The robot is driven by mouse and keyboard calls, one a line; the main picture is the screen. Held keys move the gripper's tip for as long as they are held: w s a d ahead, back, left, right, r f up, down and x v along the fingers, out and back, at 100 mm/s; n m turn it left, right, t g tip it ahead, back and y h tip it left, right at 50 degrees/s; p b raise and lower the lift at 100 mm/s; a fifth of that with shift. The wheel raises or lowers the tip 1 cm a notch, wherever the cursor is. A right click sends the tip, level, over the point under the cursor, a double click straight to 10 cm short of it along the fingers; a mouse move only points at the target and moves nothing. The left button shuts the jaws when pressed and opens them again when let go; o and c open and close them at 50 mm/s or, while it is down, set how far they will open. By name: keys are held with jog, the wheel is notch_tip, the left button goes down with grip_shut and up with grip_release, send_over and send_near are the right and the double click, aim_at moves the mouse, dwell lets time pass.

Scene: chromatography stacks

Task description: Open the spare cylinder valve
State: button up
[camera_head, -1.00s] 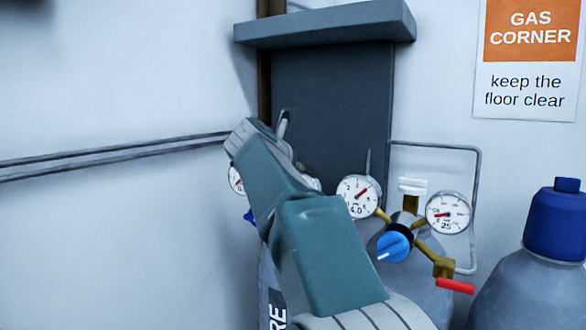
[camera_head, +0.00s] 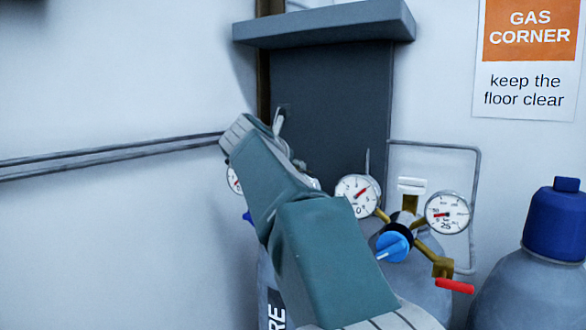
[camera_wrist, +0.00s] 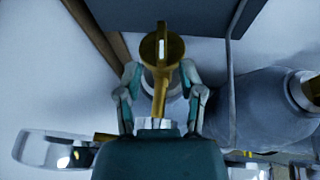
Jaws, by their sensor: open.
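The spare cylinder (camera_head: 275,308) stands left of centre in the head view, with the letters "RE" showing on its dark label. My arm covers most of it and its valve. In the wrist view, a brass valve part (camera_wrist: 161,48) with a rounded end and a pale slot stands above a narrow brass stem. My gripper (camera_wrist: 160,74) is open, with one finger on each side of the brass stem. I cannot tell whether either finger touches it.
A second cylinder's regulator with two gauges (camera_head: 447,213), a blue knob (camera_head: 392,247) and a red lever (camera_head: 455,286) stands just right of my arm. A blue-capped cylinder (camera_head: 553,222) is at the far right. Pipes run along the wall; the left side is free.

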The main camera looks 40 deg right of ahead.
jog(key=v, duration=1)
jog(key=shift+a, duration=0.25)
jog(key=shift+g, duration=0.3)
jog(key=w+d, duration=0.2)
jog(key=d, duration=0.1)
jog(key=w+d, duration=0.1)
jog(key=d, duration=0.1)
jog(key=shift+f, duration=0.35)
jog(key=x, duration=1)
jog(key=shift+r, duration=0.15)
grip_shut()
